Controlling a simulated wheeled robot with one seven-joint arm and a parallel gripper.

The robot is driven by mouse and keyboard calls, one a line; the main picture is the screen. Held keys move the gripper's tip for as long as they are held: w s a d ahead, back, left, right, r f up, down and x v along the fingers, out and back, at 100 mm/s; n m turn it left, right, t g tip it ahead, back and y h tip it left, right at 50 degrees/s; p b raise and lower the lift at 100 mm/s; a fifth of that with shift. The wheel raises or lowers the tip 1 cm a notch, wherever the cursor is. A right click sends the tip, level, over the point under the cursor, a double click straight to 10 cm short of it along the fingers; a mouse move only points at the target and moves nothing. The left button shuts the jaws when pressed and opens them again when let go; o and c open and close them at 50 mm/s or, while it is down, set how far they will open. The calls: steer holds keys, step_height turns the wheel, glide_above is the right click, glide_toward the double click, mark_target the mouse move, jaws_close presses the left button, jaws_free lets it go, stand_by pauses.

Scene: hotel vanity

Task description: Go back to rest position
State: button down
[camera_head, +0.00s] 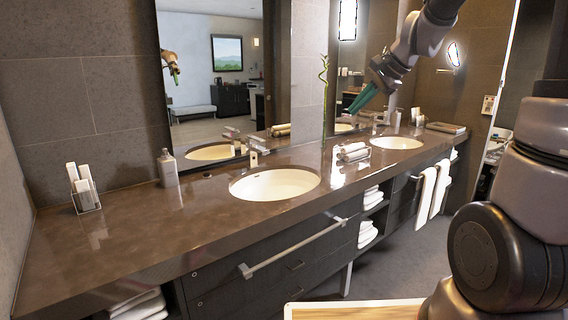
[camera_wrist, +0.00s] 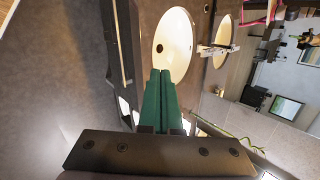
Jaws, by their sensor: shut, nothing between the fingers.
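My gripper (camera_head: 361,99) is up at the right in the head view, above the far end of the vanity counter (camera_head: 142,231). Its green fingers point down and to the left. In the wrist view my gripper (camera_wrist: 163,74) shows its two green fingers side by side, closed together with nothing between them. The fingers are apart from the counter and its fittings. Part of my arm fills the right edge of the head view.
Two basins, one near (camera_head: 275,184) and one far (camera_head: 397,142), sit in the counter. Rolled towels (camera_head: 352,152) lie between them. A soap bottle (camera_head: 168,168) and a small holder (camera_head: 84,190) stand at the left. A mirror (camera_head: 215,75) and a tall plant stem (camera_head: 324,90) rise behind.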

steer(key=s+d+r+n+h, duration=0.1)
steer(key=s+d+n+h, duration=0.1)
steer(key=s, duration=0.9)
steer(key=s+d+r+n+t+h, duration=0.1)
steer(key=s+d+r+n, duration=0.1)
steer(key=s, duration=0.9)
steer(key=shift+d+r+n+t+h, duration=0.15)
steer(key=shift+d+n+t+h, duration=0.3)
steer(key=shift+n, duration=0.95)
steer(key=shift+d, duration=0.1)
